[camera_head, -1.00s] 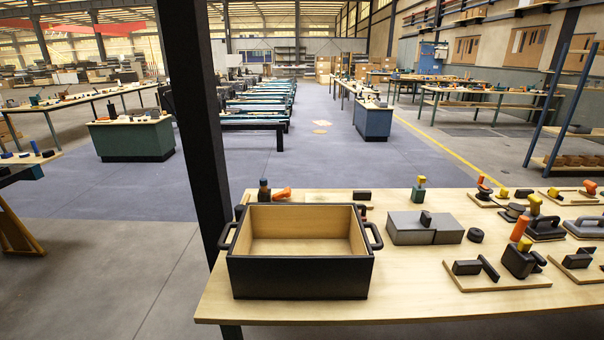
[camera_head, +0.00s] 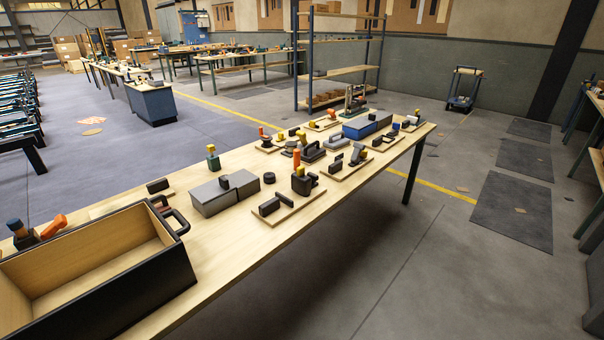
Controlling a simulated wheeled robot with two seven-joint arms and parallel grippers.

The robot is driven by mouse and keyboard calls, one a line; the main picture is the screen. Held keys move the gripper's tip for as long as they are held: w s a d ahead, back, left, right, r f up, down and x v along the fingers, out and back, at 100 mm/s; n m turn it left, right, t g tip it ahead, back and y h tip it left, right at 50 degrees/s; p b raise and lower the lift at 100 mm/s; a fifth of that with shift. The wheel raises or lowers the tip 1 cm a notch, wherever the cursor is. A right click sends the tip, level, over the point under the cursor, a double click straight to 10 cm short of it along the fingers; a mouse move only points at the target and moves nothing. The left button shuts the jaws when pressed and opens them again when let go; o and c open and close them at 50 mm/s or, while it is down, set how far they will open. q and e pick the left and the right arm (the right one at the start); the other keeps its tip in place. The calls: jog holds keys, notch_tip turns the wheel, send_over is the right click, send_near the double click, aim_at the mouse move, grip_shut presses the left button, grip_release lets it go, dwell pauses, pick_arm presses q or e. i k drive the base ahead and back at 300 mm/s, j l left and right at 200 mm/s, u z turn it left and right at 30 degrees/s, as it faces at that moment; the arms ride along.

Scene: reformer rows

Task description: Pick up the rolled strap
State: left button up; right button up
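A small round black piece (camera_head: 269,178) lies on the wooden table (camera_head: 230,248), just right of a grey box (camera_head: 224,193). It looks like a coil and may be the rolled strap, but it is too small to be sure. Another dark low block (camera_head: 157,186) lies left of the grey box. Neither of my grippers is in view, so nothing shows of what they hold.
An open black crate (camera_head: 140,292) with a wooden inside stands at the table's near left end. Several boards with dark fixtures (camera_head: 287,205) and a blue box (camera_head: 367,125) fill the far part. The floor right of the table is mostly clear.

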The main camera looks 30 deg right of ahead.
aim_at(269, 177)
jog(key=z, duration=0.7)
jog(key=i+l, duration=0.15)
jog(key=l, duration=0.25)
jog(key=i+l+u, duration=0.1)
jog(key=l, duration=0.3)
